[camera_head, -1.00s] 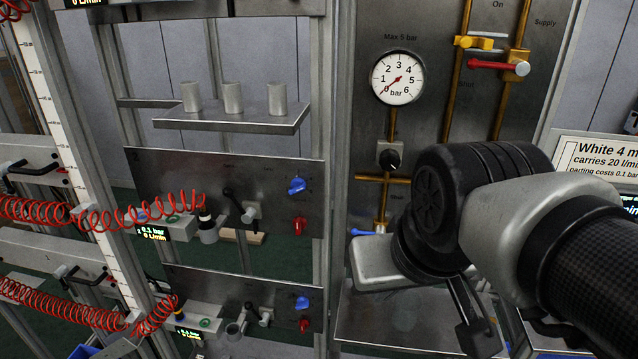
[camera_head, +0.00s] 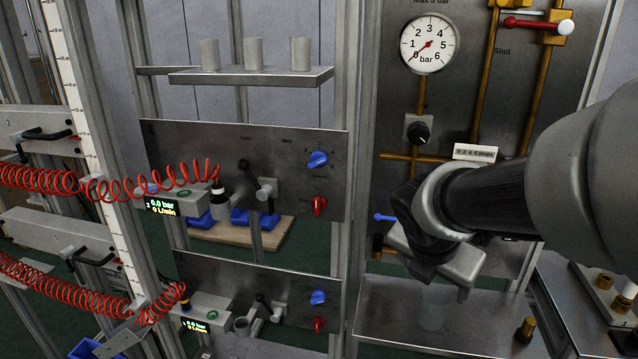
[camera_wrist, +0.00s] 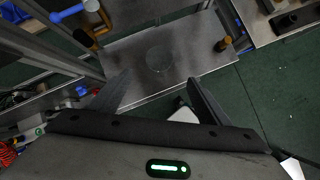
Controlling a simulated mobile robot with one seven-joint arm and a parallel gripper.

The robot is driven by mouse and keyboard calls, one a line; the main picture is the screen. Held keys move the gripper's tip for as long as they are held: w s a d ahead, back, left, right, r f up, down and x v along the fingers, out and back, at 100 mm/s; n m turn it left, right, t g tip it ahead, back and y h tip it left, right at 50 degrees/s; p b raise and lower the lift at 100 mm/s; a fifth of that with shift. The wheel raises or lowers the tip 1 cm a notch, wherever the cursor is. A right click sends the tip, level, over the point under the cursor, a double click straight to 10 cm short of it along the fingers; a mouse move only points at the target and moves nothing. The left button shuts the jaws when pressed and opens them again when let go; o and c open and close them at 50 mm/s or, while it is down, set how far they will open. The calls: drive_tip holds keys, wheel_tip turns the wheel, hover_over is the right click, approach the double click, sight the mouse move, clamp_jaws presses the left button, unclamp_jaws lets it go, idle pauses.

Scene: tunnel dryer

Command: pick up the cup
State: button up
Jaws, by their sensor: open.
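A faint, see-through cup (camera_head: 433,307) appears to stand on the metal tray (camera_head: 385,318) below the gauge panel. In the wrist view, it shows as a pale round outline (camera_wrist: 159,58) on the tray (camera_wrist: 125,50). My gripper (camera_wrist: 158,77) is open, with its two dark fingers apart and nothing between them. The outline lies beyond the fingertips, roughly centred between them in that view. In the head view, my gripper is above the tray and its fingers are hidden behind its body.
A small brass fitting (camera_head: 524,330) stands on the tray's right side. Three grey cylinders stand on a shelf (camera_head: 250,77) at upper left. The gauge panel (camera_head: 455,100) with brass pipes rises behind the tray. A blue-handled valve (camera_head: 384,217) is close to my gripper.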

drive_tip(key=f+n, duration=0.1)
drive_tip(key=b, duration=0.5)
approach(436, 302)
drive_tip(key=shift+n, duration=0.3)
drive_tip(key=x, duration=0.4)
drive_tip(key=shift+s+f, duration=0.15)
drive_tip(key=b+x, duration=0.2)
drive_tip(key=x, duration=0.2)
drive_tip(key=shift+f+b, duration=0.15)
drive_tip(key=shift+b, duration=0.2)
drive_tip(key=shift+w+d+f, duration=0.2)
drive_tip(key=shift+w+f, duration=0.1)
drive_tip(key=shift+r, duration=0.1)
drive_tip(key=shift+c, duration=0.4)
drive_tip(key=c, duration=1)
